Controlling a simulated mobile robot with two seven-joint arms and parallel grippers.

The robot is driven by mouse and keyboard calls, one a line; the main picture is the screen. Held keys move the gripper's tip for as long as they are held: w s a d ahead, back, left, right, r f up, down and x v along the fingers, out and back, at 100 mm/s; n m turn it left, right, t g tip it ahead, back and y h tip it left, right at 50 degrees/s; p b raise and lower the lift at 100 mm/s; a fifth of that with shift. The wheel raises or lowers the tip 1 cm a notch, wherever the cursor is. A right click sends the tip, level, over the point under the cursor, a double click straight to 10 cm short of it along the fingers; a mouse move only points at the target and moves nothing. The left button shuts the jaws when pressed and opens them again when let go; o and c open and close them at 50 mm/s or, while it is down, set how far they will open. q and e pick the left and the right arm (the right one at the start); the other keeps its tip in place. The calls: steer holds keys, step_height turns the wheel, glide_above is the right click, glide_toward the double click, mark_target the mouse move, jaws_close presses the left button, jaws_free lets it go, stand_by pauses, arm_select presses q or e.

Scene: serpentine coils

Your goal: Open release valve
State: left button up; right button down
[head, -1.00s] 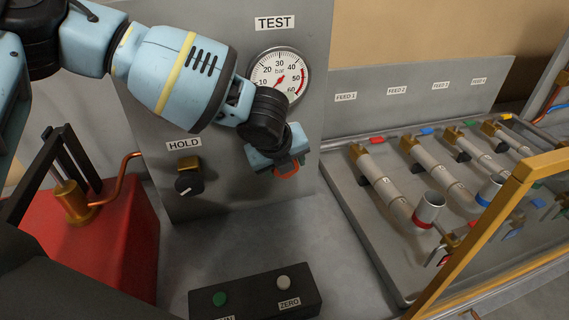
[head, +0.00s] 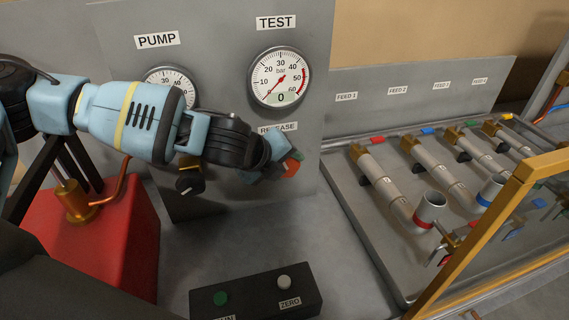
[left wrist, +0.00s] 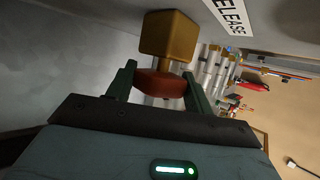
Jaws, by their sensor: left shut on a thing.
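The release valve sits on the grey panel under the RELEASE label (head: 277,127), which my wrist partly covers in the head view. Its red handle (head: 291,168) shows at my left gripper (head: 284,163). In the left wrist view the red handle (left wrist: 160,83) lies between the two green fingers of my left gripper (left wrist: 160,80), which is shut on it. The brass valve body (left wrist: 170,36) stands just beyond. The TEST gauge (head: 280,77) shows 0 on its display. My right gripper is not in view.
The PUMP gauge (head: 170,83) is partly behind my arm. A black HOLD knob (head: 189,183) is close below my forearm. A button box (head: 255,293) stands in front. Feed pipes on a tray (head: 350,200) and a yellow frame (head: 480,225) are on the right.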

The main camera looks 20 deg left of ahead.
arm_select(q)
steer(key=shift+f+t+h, duration=0.1)
steer(key=shift+t+h, duration=0.2)
steer(key=o, duration=1)
steer(key=shift+v, duration=4)
